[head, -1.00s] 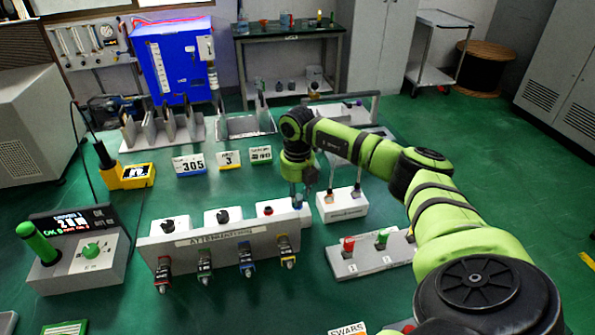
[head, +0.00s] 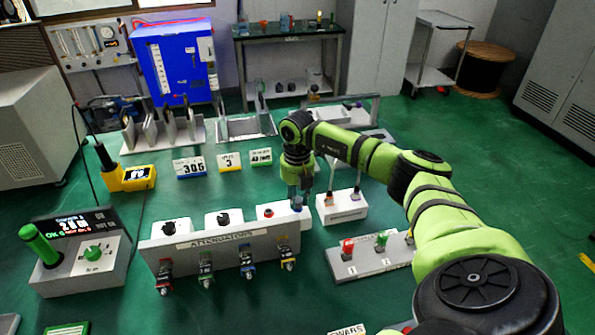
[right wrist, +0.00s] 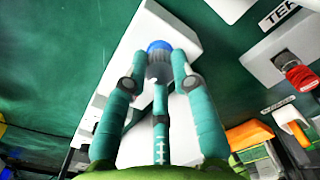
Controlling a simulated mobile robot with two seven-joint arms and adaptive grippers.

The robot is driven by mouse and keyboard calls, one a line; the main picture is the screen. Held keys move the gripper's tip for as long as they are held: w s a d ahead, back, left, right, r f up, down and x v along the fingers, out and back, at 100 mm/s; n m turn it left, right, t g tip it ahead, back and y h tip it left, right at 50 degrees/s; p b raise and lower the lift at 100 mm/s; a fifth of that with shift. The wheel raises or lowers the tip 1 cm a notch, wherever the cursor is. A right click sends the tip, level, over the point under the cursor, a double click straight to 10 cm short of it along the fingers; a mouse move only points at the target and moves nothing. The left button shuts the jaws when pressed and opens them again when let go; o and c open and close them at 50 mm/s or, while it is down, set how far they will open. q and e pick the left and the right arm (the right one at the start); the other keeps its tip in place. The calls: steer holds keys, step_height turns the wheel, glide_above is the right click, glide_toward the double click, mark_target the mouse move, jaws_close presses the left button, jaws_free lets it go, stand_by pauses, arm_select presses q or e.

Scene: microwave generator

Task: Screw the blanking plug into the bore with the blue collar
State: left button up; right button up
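The long white attenuator block (head: 215,241) stands on the green surface in the head view. The blue collar (head: 297,202) is at its right end and also shows in the right wrist view (right wrist: 158,46). My right gripper (head: 299,193) is just above that end. In the right wrist view its teal fingers (right wrist: 158,72) are closed around the grey blanking plug (right wrist: 158,68). The plug is lined up with the collar and appears to meet it; the fingers and plug hide the bore, so I cannot tell how deep it sits. My left gripper is not in view.
Several coloured connectors hang along the block's front. A white two-post stand (head: 342,205) is close to the right of the gripper. A plate with red and green plugs (head: 370,258) lies front right. A control box with a green handle (head: 80,262) stands left.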

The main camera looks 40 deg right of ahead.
mark_target(297, 199)
steer(key=o, duration=0.4)
steer(key=shift+r, duration=0.1)
step_height(297, 199, up, 12)
steer(key=shift+f, duration=0.1)
stand_by(0.7)
